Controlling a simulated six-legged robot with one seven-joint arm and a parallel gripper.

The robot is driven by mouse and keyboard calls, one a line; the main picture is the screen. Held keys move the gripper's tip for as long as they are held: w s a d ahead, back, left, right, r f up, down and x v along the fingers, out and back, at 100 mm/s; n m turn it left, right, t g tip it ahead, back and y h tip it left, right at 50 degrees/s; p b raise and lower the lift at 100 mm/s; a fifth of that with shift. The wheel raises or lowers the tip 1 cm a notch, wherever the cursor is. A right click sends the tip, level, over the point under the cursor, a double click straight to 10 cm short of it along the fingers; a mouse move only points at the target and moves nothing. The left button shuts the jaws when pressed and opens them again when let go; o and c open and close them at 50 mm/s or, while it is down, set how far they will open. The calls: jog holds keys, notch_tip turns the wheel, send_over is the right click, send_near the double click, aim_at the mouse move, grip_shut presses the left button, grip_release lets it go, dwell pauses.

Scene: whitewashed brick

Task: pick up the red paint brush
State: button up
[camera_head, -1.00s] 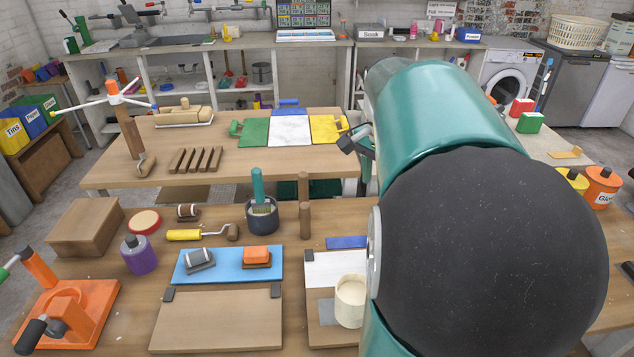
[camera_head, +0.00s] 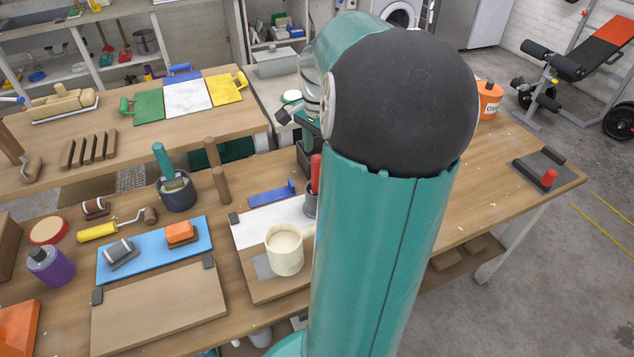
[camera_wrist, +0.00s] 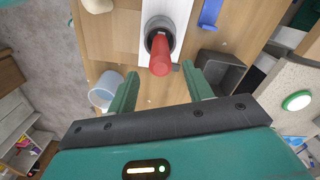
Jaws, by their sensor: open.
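The red paint brush (camera_head: 316,172) stands handle-up in a dark pot (camera_head: 311,202), partly hidden behind my arm in the head view. In the wrist view its red handle (camera_wrist: 160,57) points toward the camera out of the round pot (camera_wrist: 152,26). My gripper (camera_wrist: 161,76) is open and empty. Its two green fingers lie either side of the handle's near end in the picture, with gaps on both sides. I cannot tell whether the handle is at fingertip depth. In the head view the gripper is mostly hidden behind my arm.
The pot stands by a white board (camera_head: 262,226), close to a cream container (camera_head: 285,251) and a blue piece (camera_head: 272,194). A dark box (camera_wrist: 221,71) is right of the fingers in the wrist view. A teal-handled brush stands in another pot (camera_head: 178,194).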

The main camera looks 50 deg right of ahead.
send_over(317, 183)
jog(key=d, duration=0.1)
jog(key=f, duration=0.5)
jog(key=shift+w, duration=0.4)
jog(key=shift+r, duration=0.1)
jog(key=c, duration=1.1)
